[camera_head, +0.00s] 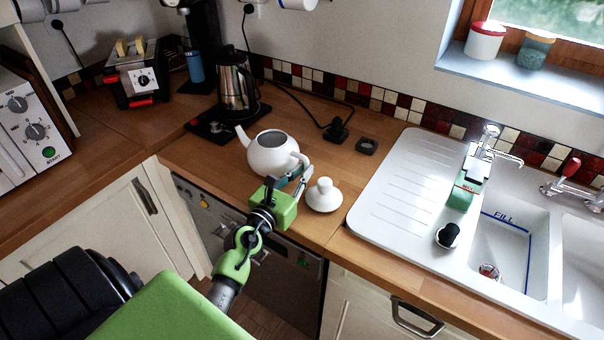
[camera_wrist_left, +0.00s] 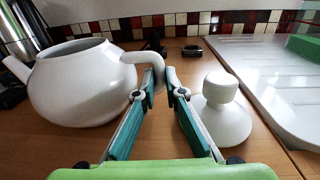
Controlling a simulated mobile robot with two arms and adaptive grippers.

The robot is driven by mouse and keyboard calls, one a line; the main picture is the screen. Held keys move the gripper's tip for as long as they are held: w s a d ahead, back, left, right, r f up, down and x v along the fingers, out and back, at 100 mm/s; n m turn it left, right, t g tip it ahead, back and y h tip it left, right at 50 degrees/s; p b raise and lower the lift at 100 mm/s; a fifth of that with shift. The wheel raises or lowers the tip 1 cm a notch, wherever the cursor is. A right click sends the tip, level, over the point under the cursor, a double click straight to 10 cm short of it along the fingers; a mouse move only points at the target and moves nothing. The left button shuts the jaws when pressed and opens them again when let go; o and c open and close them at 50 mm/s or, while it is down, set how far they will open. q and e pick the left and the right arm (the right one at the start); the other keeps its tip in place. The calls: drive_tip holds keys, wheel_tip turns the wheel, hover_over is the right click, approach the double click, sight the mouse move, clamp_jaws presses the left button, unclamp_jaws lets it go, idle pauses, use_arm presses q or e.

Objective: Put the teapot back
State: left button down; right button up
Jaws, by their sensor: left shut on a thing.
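The white teapot (camera_head: 268,157) stands upright on the wooden counter, its open top uncovered and its spout toward the left. It also shows in the left wrist view (camera_wrist_left: 80,88), where its base appears to rest on the wood. My left gripper (camera_head: 297,176) is at the teapot's right side, shut on its handle (camera_wrist_left: 155,62). In the left wrist view the gripper's fingers (camera_wrist_left: 162,82) lie on either side of the handle. The white lid (camera_head: 323,196) sits apart on the counter, just right of the gripper. My right gripper is out of view.
A silver kettle (camera_head: 237,84) stands behind the teapot. A toaster (camera_head: 139,78) is at the back left. The white draining board (camera_head: 388,190) and sink (camera_head: 512,250) lie to the right. A black plug (camera_head: 336,131) and cable lie behind. Bare counter surrounds the teapot's left front.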

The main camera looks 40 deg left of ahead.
use_arm(q)
drive_tip(key=c, duration=2.1)
unclamp_jaws()
drive_tip(key=shift+f, duration=0.15)
drive_tip(key=shift+r, duration=0.2)
drive_tip(key=shift+s+f, duration=0.1)
drive_tip(key=shift+s, duration=0.2)
drive_tip(key=s+b, duration=0.1)
drive_tip(key=s, duration=0.2)
drive_tip(key=s+d, duration=0.1)
drive_tip(key=s, duration=0.3)
drive_tip(key=s+b, duration=0.1)
drive_tip(key=s, duration=0.2)
drive_tip(key=shift+s+d+b, duration=0.15)
drive_tip(key=shift+s+b, duration=0.15)
drive_tip(key=shift+s, duration=0.1)
drive_tip(key=shift+s+r, duration=0.25)
drive_tip(key=shift+s, duration=0.1)
